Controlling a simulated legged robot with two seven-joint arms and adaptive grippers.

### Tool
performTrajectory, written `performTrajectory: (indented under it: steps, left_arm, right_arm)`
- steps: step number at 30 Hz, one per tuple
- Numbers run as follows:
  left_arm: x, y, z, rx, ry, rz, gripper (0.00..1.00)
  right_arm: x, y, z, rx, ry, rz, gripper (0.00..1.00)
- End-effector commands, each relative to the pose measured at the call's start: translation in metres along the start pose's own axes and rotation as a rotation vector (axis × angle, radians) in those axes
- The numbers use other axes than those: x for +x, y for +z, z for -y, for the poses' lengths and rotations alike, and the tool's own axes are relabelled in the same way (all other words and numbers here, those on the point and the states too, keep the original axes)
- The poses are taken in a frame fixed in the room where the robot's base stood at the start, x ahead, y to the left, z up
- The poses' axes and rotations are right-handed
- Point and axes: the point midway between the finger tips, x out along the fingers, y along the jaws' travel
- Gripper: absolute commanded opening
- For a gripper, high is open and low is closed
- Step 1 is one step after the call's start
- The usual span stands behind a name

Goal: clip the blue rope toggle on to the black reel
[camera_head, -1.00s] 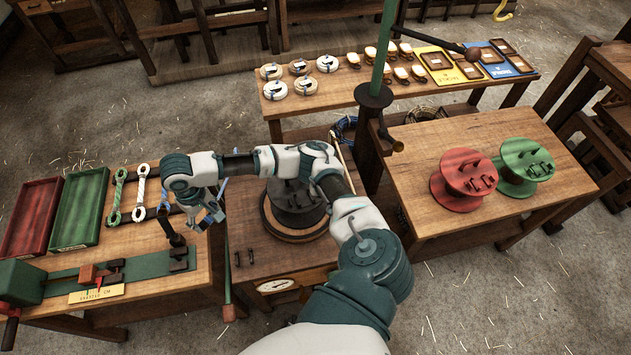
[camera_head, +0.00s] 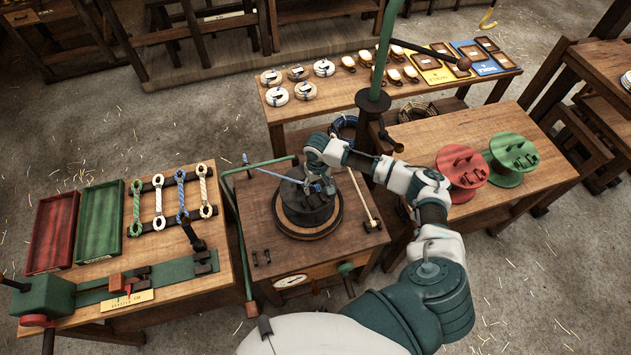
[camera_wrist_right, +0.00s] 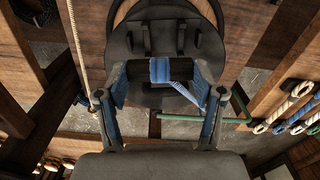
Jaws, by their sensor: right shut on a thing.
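The black reel (camera_head: 296,213) lies flat on a round wooden-rimmed base on the middle bench; its dark top with upright clip prongs fills the upper middle of the right wrist view (camera_wrist_right: 160,95). My right gripper (camera_head: 318,187) is over the reel's top. In the wrist view, its two blue-padded fingers (camera_wrist_right: 163,84) are shut on the blue rope toggle (camera_wrist_right: 160,70), a dark crossbar wrapped in blue. The toggle appears close to the prongs; whether it touches them I cannot tell. A thin blue strand trails from it to the lower right. My left gripper is not in view.
A rack on the left bench holds several rope loops, one blue (camera_head: 181,195). Green (camera_head: 101,221) and red (camera_head: 52,232) trays lie beside it. A green bent rod (camera_head: 229,178) edges the reel's bench. Red (camera_head: 463,165) and green (camera_head: 513,152) reels stand right.

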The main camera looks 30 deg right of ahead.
Motion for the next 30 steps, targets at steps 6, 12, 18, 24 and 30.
performTrajectory:
  steps: [6, 12, 18, 24, 30]
  left_arm:
    - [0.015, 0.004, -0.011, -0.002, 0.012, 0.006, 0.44]
    - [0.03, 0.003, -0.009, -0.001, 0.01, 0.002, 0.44]
    - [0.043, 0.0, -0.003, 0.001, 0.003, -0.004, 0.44]
    - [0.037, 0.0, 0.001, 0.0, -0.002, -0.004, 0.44]
    - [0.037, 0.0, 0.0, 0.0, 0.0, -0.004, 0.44]
  right_arm:
    - [0.012, 0.0, 0.004, 0.0, 0.003, 0.0, 0.44]
    - [0.022, 0.0, 0.007, -0.002, 0.005, -0.002, 0.44]
    - [0.032, 0.001, 0.005, -0.001, 0.003, 0.001, 0.44]
    - [0.045, 0.001, 0.003, 0.001, 0.001, 0.001, 0.44]
    - [0.056, 0.0, 0.004, 0.0, 0.001, 0.001, 0.44]
